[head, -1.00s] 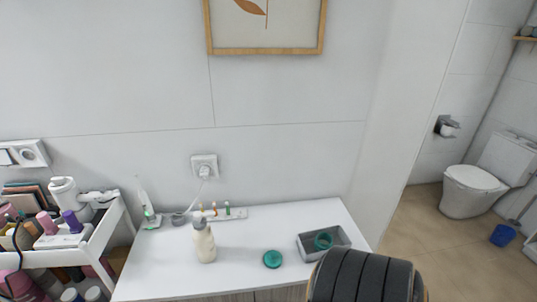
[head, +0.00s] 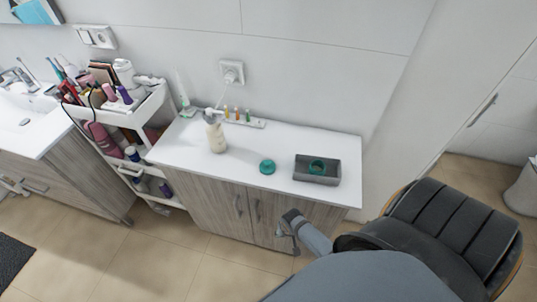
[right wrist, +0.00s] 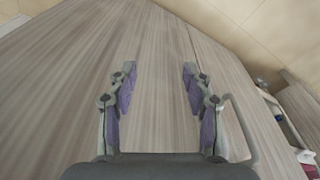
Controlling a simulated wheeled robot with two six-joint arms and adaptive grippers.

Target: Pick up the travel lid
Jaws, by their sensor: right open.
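A round teal piece (head: 267,167) lies on the white countertop, left of the grey tray. A second teal round piece (head: 317,167) with a ring-like rim sits inside the tray. I cannot tell for certain which one is the travel lid. My right gripper (head: 287,230) is in front of the wooden cabinet, below the countertop edge and apart from both teal pieces. In the right wrist view its two fingers (right wrist: 159,88) are spread with nothing between them, facing wood panels. My left gripper is not in view.
The grey tray (head: 334,180) stands near the countertop's (head: 240,170) right end. A cream pump bottle (head: 216,137) stands to the left, with a white power strip (head: 245,122) behind. A loaded white cart (head: 95,115) is at the left. A dark padded chair (head: 430,225) fills the lower right.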

